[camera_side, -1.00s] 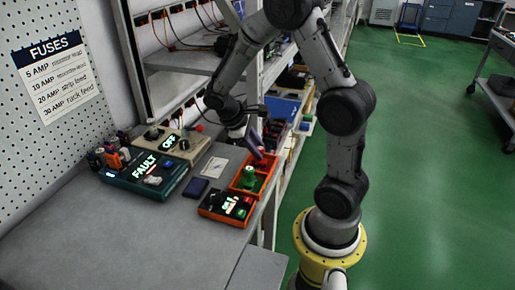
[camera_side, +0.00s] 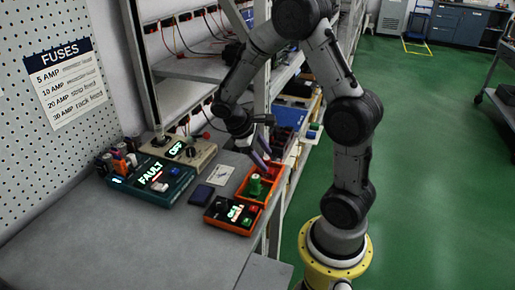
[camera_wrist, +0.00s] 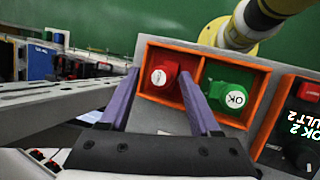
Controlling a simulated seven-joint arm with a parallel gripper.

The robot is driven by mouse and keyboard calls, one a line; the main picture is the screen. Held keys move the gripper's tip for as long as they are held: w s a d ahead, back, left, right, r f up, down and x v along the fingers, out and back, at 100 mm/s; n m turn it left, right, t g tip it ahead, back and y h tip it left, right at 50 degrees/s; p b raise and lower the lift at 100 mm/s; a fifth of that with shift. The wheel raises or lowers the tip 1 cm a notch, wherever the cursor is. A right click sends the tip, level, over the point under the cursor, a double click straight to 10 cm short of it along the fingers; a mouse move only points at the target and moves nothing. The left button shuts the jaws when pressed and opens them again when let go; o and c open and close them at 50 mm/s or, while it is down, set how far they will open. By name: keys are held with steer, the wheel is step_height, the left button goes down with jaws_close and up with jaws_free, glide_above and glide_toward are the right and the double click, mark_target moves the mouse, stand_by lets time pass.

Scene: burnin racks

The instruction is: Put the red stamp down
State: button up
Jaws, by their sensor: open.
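The red stamp (camera_wrist: 165,76), with a white round label on its end, stands in the red-floored compartment of an orange tray (camera_wrist: 149,40) in the wrist view. My gripper (camera_wrist: 159,76) has two purple fingers, spread apart, one on each side of the stamp. I cannot tell whether either finger touches it. In the side view my gripper (camera_side: 264,157) is low at the far end of the orange tray (camera_side: 245,198), and the red stamp is hard to make out there. A green stamp (camera_wrist: 229,94) marked OK lies in the neighbouring green compartment; it also shows in the side view (camera_side: 256,187).
A black panel with an orange rim (camera_side: 231,216) adjoins the tray's near side. A dark blue pad (camera_side: 202,195) and a white card (camera_side: 221,175) lie left of the tray. A teal FAULT box (camera_side: 150,186) and a beige OFF box (camera_side: 178,151) stand farther left. The near bench is clear.

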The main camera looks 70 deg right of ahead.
steer(key=v, duration=1.2)
steer(key=s+a+r+m+t+y, duration=0.1)
steer(key=s+a+r+t+y, duration=0.3)
steer(key=s+a+t, duration=0.5)
steer(key=s+a, duration=0.3)
steer(key=a, duration=0.1)
steer(key=shift+a+r+t, duration=0.25)
steer(key=shift+r+t, duration=0.05)
steer(key=shift+r, duration=0.1)
